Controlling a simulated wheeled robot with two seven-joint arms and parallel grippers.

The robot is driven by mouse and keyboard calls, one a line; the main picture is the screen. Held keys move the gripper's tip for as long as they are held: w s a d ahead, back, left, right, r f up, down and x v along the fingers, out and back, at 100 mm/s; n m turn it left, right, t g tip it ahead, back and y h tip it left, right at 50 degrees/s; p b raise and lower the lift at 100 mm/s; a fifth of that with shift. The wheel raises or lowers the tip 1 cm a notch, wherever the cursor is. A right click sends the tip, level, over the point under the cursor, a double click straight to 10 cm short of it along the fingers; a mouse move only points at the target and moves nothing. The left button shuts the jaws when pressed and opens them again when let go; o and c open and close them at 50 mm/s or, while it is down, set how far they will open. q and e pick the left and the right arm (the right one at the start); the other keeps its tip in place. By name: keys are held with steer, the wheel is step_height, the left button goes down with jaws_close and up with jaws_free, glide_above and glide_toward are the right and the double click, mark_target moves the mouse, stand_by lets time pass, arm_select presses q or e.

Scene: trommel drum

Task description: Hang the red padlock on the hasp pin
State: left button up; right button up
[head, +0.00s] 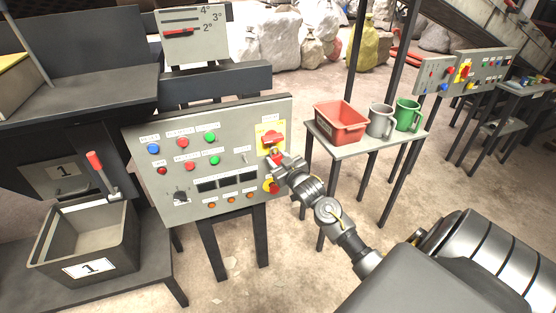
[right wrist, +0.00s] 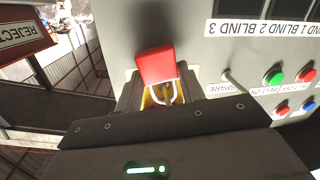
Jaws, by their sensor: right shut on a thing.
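My right gripper (head: 281,163) is at the control panel, just below the red rotary switch (head: 271,139) on its yellow plate. In the right wrist view my right gripper (right wrist: 160,88) is shut on the red padlock (right wrist: 157,65). The padlock's red body sticks out past the fingers, and its pale shackle shows between them, with yellow behind it. My left gripper is out of view.
The grey panel (head: 150,190) carries several buttons, lamps and dark displays. A small table (head: 345,150) to the right holds a red bin (head: 340,122) and two mugs. A grey bin (head: 62,262) stands at left.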

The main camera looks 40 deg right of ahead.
steer(key=o, duration=1.1)
steer(key=b+v, duration=0.1)
steer(key=v, duration=1)
steer(key=shift+w, duration=0.1)
